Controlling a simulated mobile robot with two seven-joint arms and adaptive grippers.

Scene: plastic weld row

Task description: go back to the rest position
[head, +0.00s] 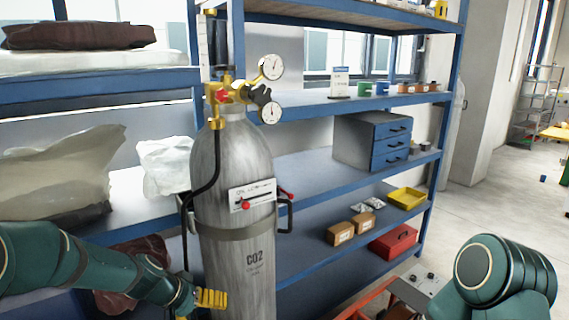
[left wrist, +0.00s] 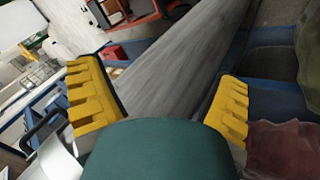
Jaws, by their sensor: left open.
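My left gripper (head: 207,298) comes in from the left of the head view, with its yellow ridged fingers low beside the grey CO2 cylinder (head: 249,228). In the left wrist view, the two yellow fingers of my left gripper (left wrist: 158,104) stand wide apart, and the cylinder (left wrist: 178,62) shows behind the gap between them. I cannot tell whether the fingers touch the cylinder. Nothing shows held in them. My right gripper is not in view; part of my right arm shows at the lower right of the head view.
The cylinder carries a brass regulator (head: 235,93) with gauges and a black hose. Blue shelves (head: 300,172) behind hold a drawer cabinet (head: 373,141), a yellow tray (head: 407,198) and a red box (head: 393,242). Plastic bags (head: 62,172) lie at left. Open floor (head: 490,200) shows at right.

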